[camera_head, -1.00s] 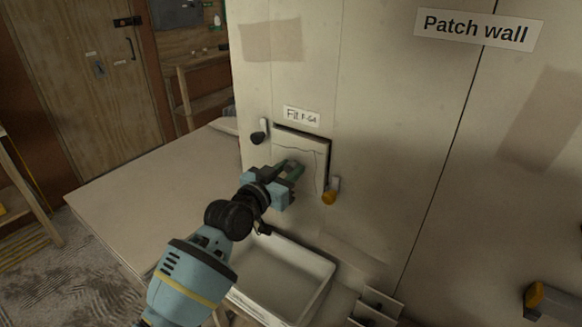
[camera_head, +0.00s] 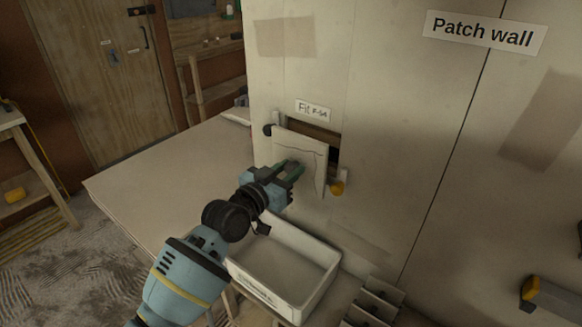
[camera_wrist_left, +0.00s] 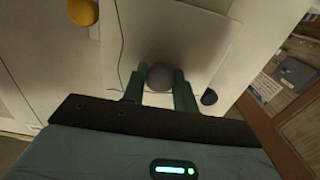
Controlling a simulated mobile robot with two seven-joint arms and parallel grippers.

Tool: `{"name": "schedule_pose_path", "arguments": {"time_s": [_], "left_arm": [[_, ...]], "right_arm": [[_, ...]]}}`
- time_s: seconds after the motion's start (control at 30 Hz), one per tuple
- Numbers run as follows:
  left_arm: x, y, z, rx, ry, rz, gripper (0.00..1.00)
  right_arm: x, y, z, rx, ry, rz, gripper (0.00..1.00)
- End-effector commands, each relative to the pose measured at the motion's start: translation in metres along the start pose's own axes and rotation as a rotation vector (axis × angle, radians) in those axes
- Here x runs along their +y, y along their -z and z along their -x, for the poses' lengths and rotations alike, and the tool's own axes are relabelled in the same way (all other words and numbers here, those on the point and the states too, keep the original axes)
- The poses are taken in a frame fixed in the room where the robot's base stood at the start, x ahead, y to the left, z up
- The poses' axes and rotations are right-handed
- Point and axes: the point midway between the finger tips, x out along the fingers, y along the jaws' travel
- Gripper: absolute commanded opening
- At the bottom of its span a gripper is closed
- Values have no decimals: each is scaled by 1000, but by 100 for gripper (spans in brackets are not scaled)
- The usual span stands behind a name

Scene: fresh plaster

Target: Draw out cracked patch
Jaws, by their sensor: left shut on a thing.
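The cracked patch (camera_head: 312,155) is a pale square panel with a dark crack line, below the "Fit F-54" label (camera_head: 313,110). It stands out in front of its opening (camera_head: 318,135) in the wall, and a dark gap shows above and to the right of it. In the left wrist view the patch (camera_wrist_left: 215,45) fills the upper middle. My left gripper (camera_head: 293,170) is shut on the patch's round grey knob (camera_wrist_left: 160,76), with a green finger on each side. My right gripper is not in view.
A black-ended latch (camera_head: 268,130) and a yellow-ended latch (camera_head: 338,187) flank the opening. A white tray (camera_head: 325,285) sits below, with a small slotted rack (camera_head: 375,300) to its right. The tabletop (camera_head: 160,180) at left is mostly clear.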

Motion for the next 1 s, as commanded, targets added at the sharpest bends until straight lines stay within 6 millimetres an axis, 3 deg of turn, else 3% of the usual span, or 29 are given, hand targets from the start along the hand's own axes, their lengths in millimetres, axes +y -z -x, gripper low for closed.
{"name": "schedule_pose_path", "arguments": {"time_s": [0.53, 1.0], "left_arm": [[-1, 3, 24, 3, 1, -3, 9], [0, 1, 32, 2, 0, -1, 9]], "right_arm": [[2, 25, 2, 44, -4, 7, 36], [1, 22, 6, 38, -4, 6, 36]]}}
